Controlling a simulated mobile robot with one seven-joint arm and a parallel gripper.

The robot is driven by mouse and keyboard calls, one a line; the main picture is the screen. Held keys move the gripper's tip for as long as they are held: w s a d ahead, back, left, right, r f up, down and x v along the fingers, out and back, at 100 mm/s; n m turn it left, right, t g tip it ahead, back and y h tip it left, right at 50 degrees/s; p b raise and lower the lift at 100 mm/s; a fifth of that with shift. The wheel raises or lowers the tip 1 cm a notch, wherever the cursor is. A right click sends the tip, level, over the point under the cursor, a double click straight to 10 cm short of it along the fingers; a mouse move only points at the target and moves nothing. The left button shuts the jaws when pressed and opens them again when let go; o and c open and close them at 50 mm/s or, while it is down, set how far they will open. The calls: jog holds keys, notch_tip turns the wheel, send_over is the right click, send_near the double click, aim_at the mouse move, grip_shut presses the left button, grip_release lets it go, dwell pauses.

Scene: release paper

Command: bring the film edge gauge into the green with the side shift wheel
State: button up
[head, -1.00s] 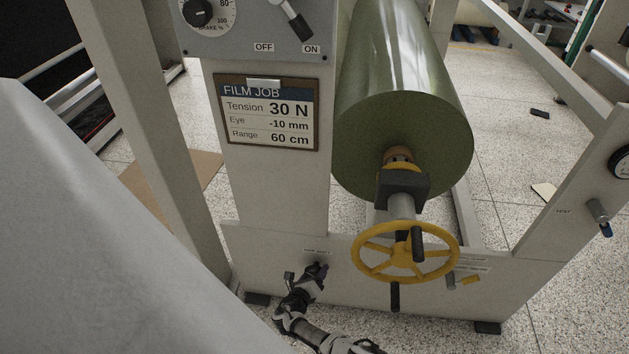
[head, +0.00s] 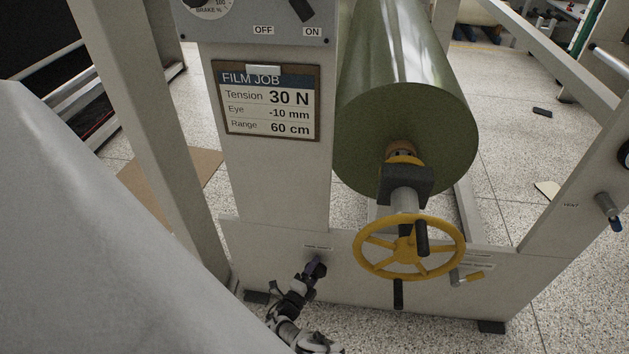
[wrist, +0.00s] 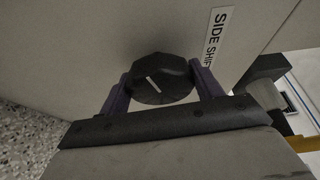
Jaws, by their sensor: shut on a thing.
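The side shift wheel is a small dark, faceted knob (wrist: 162,80) with a white pointer line, on the pale panel under a "SIDE SHIF…" label (wrist: 217,38). In the wrist view its white line slants. My gripper (wrist: 160,88) has its two purple fingers on either side of the knob, shut on it. In the head view my gripper (head: 314,268) is at the lower front panel, below the small label, and hides most of the knob. A dial (head: 625,154) is cut off at the right edge; its reading cannot be seen. I cannot identify the film edge gauge.
A yellow handwheel (head: 408,247) stands out from the panel to the right of my gripper, below the large green film roll (head: 405,140). A job card (head: 268,103) hangs on the upright above. A pale sloping surface (head: 90,240) fills the lower left.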

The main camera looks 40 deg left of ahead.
jog(key=shift+n+t+y+b, duration=0.3)
jog(key=shift+n+t+b, duration=0.3)
jog(key=shift+n, duration=1)
jog(key=o, duration=1)
jog(key=shift+f, duration=0.1)
